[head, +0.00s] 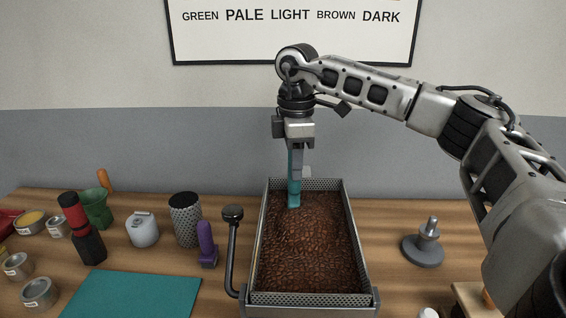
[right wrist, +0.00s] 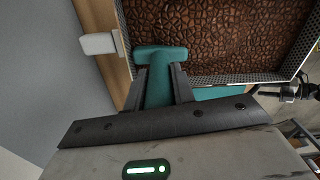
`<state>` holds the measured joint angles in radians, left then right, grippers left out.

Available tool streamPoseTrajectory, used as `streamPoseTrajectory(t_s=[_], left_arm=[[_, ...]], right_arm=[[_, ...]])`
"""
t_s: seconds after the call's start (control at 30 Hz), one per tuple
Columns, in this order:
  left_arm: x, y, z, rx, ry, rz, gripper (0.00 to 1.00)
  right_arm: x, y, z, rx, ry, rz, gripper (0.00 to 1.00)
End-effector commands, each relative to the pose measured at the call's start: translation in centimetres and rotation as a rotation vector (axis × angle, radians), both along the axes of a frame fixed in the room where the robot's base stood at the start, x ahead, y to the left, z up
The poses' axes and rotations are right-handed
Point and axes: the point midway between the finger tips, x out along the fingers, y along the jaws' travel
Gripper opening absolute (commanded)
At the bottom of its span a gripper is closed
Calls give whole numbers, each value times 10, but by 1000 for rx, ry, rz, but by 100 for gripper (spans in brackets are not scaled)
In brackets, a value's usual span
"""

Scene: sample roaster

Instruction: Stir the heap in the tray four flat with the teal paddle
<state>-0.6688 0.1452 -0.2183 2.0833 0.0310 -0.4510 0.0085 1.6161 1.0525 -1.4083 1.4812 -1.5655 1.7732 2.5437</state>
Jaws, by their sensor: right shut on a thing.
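The tray (head: 359,262) is a long metal box with perforated ends, filled with brown beans (head: 306,250). The beans look slightly mounded towards the far left part. My right gripper (head: 296,158) is above the tray's far end, pointing down, shut on the teal paddle (head: 294,193). The paddle hangs upright, its lower end at the beans near the far end; I cannot tell how deep it sits. In the right wrist view the paddle (right wrist: 160,72) is between the fingers, with the beans (right wrist: 220,30) beyond. My left gripper is not in view.
A black-knobbed lever (head: 233,240) stands just left of the tray. A teal mat (head: 135,296) lies front left. A grey tamper (head: 425,246) stands right.

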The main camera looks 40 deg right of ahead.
Motion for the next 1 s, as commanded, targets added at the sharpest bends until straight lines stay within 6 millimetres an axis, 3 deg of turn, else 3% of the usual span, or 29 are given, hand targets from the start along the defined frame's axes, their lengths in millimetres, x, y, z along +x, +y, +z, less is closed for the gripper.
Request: streamPoseTrajectory(t_s=[0.6,1.0], left_arm=[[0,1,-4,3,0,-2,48],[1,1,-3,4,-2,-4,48]], right_arm=[[-47,-56,0,1,-1,-1,2],[-52,-61,0,0,-1,2,2]])
